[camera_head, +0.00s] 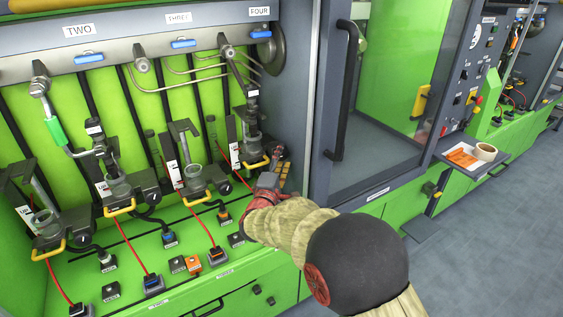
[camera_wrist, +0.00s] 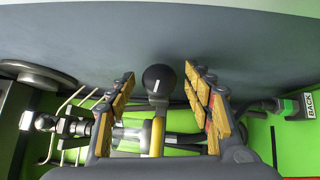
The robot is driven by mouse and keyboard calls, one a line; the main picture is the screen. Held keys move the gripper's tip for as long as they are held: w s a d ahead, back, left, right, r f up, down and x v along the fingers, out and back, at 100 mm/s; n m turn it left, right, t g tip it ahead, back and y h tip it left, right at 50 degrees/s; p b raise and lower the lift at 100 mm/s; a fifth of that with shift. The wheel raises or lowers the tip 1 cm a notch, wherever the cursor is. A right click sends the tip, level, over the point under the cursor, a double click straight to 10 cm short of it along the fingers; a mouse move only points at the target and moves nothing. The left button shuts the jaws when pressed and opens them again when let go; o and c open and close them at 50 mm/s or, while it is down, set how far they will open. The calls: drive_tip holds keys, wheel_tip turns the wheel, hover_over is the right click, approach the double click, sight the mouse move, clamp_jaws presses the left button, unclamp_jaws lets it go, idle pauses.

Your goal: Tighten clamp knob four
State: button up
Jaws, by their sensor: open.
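The clamp knob (camera_wrist: 159,79) is a black round knob with a white mark in the wrist view. It shows between my two open fingers, with a gap on each side and no contact visible. How deep it sits between them is hard to tell. A yellow handle (camera_wrist: 157,135) is just below it. My gripper (camera_wrist: 160,74) is open, with tan padded fingers. In the head view my gripper (camera_head: 279,165) is beside the rightmost injector clamp (camera_head: 250,143), below the label FOUR (camera_head: 259,11). My gripper hides the knob there.
Other clamp stations with yellow handles (camera_head: 120,207) stand to the left. Black boxes with cables (camera_head: 218,256) cover the green ledge in front. A grey door frame with a black handle (camera_head: 345,90) rises close on the right. A tray with tape (camera_head: 485,152) is farther right.

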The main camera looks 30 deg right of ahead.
drive_tip(key=shift+c, duration=1.2)
drive_tip(key=c, duration=0.9)
